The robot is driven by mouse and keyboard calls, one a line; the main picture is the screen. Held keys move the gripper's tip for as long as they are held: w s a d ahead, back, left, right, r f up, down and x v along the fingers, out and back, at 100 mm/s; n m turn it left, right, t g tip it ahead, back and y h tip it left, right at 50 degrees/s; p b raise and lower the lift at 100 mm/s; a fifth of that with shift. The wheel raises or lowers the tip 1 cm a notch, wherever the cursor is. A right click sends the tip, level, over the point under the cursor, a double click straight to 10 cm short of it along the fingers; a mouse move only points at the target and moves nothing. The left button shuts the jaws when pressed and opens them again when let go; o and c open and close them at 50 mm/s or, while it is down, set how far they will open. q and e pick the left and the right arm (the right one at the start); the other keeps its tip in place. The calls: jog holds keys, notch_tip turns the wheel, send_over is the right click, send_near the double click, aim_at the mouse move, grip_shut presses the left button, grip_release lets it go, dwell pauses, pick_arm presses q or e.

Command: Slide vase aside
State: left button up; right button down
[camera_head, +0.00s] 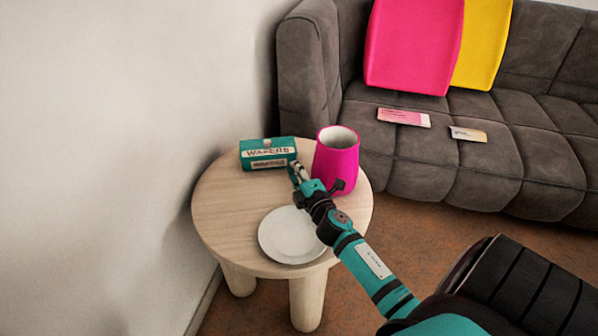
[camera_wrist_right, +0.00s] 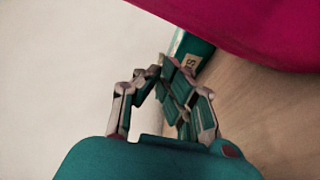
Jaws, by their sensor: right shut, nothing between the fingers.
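The magenta vase (camera_head: 337,161) stands upright on the right back part of the round wooden table, with a pale inside. Its magenta side also fills the top right of the right wrist view (camera_wrist_right: 250,30). My right gripper (camera_head: 294,168) is shut and empty, just left of the vase and low over the table. It also shows in the right wrist view (camera_wrist_right: 166,72). I cannot tell whether it touches the vase. My left gripper is not in view.
A teal wafers box (camera_head: 267,153) lies at the table's back, close to my fingertips. A white plate (camera_head: 288,236) lies at the front, partly under my right arm. The table's left side (camera_head: 222,205) is bare. A wall stands left, a grey sofa (camera_head: 430,165) behind right.

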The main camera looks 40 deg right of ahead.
jog(key=shift+s+a, duration=0.25)
jog(key=shift+a, duration=0.45)
jog(key=v, duration=0.9)
jog(key=shift+d+p, duration=0.3)
jog(key=shift+p, duration=0.05)
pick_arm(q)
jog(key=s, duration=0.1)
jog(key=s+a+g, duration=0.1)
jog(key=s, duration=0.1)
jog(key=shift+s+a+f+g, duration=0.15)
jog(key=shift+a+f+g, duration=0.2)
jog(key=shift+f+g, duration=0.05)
pick_arm(e)
jog(key=shift+s, duration=0.1)
